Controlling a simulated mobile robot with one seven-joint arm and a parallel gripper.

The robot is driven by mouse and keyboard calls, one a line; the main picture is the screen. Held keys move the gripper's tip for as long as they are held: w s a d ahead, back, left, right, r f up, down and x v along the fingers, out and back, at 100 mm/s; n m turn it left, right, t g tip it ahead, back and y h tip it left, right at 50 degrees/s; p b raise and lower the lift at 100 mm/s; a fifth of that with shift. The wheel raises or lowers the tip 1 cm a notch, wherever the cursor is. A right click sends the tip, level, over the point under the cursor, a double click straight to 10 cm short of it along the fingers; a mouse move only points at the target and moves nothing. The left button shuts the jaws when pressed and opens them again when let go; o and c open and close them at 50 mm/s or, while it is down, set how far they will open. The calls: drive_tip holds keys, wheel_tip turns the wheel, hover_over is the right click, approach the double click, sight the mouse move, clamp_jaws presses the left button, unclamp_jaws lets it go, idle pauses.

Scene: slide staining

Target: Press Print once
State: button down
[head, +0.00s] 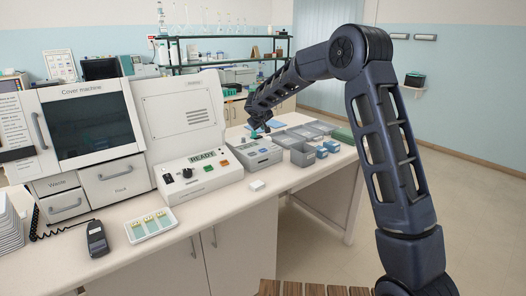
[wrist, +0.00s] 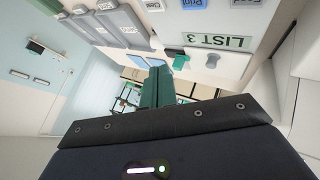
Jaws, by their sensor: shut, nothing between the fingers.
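The Print button (wrist: 191,4) is a blue key, cut by the top edge of the wrist view, where its label is upside down. It is on a small light-grey device (head: 262,160) right of the cover machine, whose display (wrist: 217,40) reads LIST 3. In the wrist view my gripper (wrist: 155,88) shows dark green fingers closed together, with nothing between them. In the head view my gripper (head: 257,131) is above the back of this device. The fingers appear apart from the Print button; the exact gap cannot be told.
The cover machine (head: 172,109) stands to the left, with a control panel (head: 190,178) reading READY. Grey bins (head: 303,154) and small blue boxes (head: 331,146) are to the right. A small white block (head: 257,185) lies in front.

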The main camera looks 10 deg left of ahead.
sight(263, 150)
drive_tip(key=shift+f, duration=4.4)
drive_tip(key=shift+f, duration=0.35)
drive_tip(key=shift+f, duration=0.4)
drive_tip(key=shift+r, duration=0.8)
drive_tip(key=shift+r, duration=0.1)
drive_tip(key=shift+r, duration=2.4)
